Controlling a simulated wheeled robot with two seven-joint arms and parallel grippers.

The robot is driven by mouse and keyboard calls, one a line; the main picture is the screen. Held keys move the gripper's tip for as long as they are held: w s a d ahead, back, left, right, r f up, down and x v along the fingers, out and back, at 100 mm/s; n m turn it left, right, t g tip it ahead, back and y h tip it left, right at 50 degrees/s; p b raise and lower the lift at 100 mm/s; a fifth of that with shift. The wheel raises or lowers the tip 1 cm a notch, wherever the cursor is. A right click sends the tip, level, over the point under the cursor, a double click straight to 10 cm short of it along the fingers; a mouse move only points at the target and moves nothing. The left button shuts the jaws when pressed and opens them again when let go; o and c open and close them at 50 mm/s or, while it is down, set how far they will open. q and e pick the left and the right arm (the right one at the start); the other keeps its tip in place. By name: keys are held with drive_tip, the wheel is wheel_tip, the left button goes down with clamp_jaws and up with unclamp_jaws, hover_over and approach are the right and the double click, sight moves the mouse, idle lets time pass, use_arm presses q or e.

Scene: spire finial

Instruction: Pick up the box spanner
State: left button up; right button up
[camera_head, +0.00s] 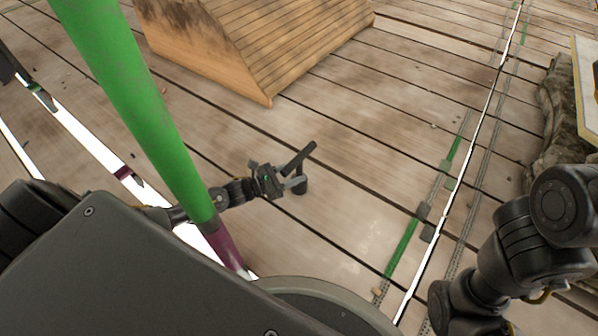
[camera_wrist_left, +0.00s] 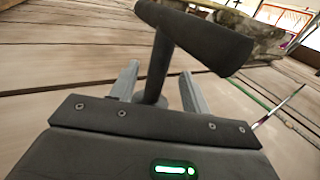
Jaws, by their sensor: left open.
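The box spanner (camera_head: 300,158) is a dark T-shaped tool standing on the wooden deck, with a thick crossbar on top of a narrower shaft. In the left wrist view the spanner's crossbar (camera_wrist_left: 205,38) rises above the fingers, and its shaft runs down between them. My left gripper (camera_head: 288,185) is open around the shaft; it also shows in the left wrist view (camera_wrist_left: 160,88). A gap shows between the shaft and the right-hand finger. My right gripper is out of view.
A green pole (camera_head: 140,100) with a purple lower end crosses in front of my left arm. A wooden shingled block (camera_head: 255,45) lies on the deck behind. A rock-like piece (camera_head: 553,115) is at the right. White gaps and green-marked strips cross the planks. Deck around the spanner is clear.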

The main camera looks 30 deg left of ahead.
use_arm(q)
drive_tip(key=b+x, duration=0.2)
drive_tip(key=x, duration=0.1)
drive_tip(key=shift+w+d+f, duration=0.1)
drive_tip(key=shift+w+f, duration=0.05)
drive_tip(key=shift+w, duration=0.25)
drive_tip(key=shift+w+d, duration=0.15)
drive_tip(key=shift+r, duration=0.2)
clamp_jaws()
